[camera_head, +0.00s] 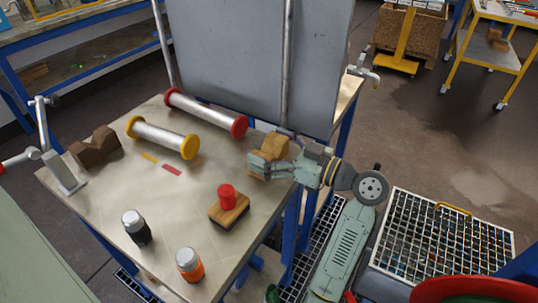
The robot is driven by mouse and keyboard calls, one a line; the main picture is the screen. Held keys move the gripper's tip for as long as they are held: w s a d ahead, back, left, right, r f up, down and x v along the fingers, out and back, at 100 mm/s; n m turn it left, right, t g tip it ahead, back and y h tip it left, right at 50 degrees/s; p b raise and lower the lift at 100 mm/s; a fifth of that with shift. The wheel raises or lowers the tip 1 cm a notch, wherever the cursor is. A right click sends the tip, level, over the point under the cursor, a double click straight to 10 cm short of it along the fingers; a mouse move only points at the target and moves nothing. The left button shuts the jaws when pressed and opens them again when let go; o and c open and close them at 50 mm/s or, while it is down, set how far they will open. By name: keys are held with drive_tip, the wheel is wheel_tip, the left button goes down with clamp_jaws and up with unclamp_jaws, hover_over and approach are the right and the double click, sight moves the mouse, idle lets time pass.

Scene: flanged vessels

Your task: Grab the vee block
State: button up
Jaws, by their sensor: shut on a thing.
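My gripper (262,166) is at the right edge of the bench top (160,212), shut on a tan wooden block (275,143). The fingers hide part of this block, and its top looks notched, so it appears to be the vee block. I cannot tell whether it rests on the bench or is lifted. A darker brown block with a dip in its top (95,148) stands at the left of the bench, away from my gripper.
A red-flanged vessel (205,111) and a yellow-flanged vessel (162,137) lie on the bench. A red-knobbed wooden block (229,208), a black jar (137,228) and an orange jar (189,265) stand nearer. A grey panel (255,60) rises behind. A clamp stand (52,150) is at left.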

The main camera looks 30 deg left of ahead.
drive_tip(key=shift+c, duration=1.3)
drive_tip(key=shift+r, duration=0.15)
